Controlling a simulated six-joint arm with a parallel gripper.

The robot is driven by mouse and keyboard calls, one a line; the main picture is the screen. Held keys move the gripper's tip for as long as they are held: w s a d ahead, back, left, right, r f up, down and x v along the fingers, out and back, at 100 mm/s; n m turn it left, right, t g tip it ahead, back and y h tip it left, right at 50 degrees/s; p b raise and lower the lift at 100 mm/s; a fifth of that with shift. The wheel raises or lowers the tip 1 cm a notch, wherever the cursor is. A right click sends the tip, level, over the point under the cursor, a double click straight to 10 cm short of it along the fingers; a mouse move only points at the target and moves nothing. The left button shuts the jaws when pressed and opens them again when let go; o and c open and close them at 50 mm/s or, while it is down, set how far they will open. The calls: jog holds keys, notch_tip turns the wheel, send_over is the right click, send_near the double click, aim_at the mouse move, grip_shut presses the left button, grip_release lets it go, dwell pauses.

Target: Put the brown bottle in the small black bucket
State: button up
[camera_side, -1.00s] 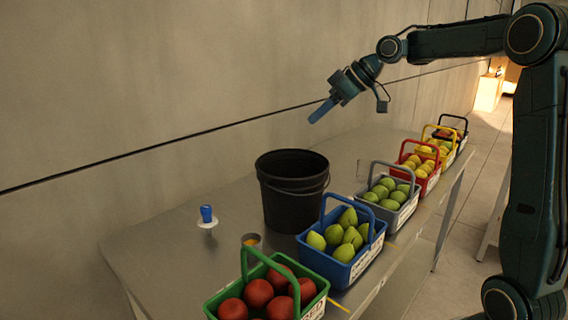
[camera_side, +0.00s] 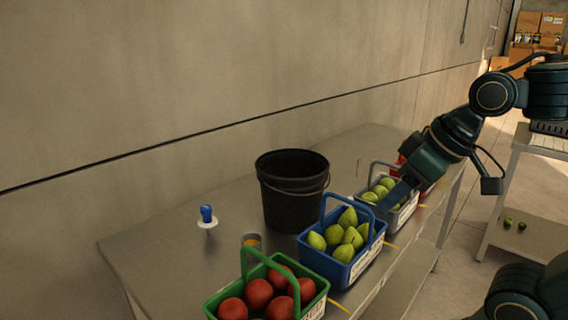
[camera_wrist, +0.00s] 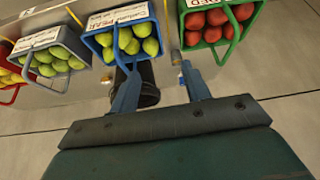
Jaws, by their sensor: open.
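The black bucket (camera_side: 291,205) stands upright on the metal table in the side view, behind the blue basket. I see no brown bottle in either view. My gripper (camera_side: 387,203) is low at the grey basket of green fruit, to the right of the bucket in the side view. In the wrist view my gripper (camera_wrist: 160,68) has its two fingers apart with nothing held between them. A dark round shape, likely the bucket (camera_wrist: 149,93), shows partly behind the left finger there.
A green basket (camera_side: 307,293) of red fruit, a blue basket (camera_side: 317,262) of green fruit and the grey basket (camera_side: 408,216) line the table's front edge. A blue-topped item (camera_side: 207,215) and a small can (camera_side: 251,240) stand left of the bucket. The table's back left is clear.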

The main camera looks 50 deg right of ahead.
jog(key=shift+m, duration=0.3)
jog(key=s+f, duration=0.1)
jog(key=s, duration=0.1)
jog(key=s+f, duration=0.1)
jog(key=shift+s+d+f, duration=0.2)
jog(key=shift+s, duration=0.15)
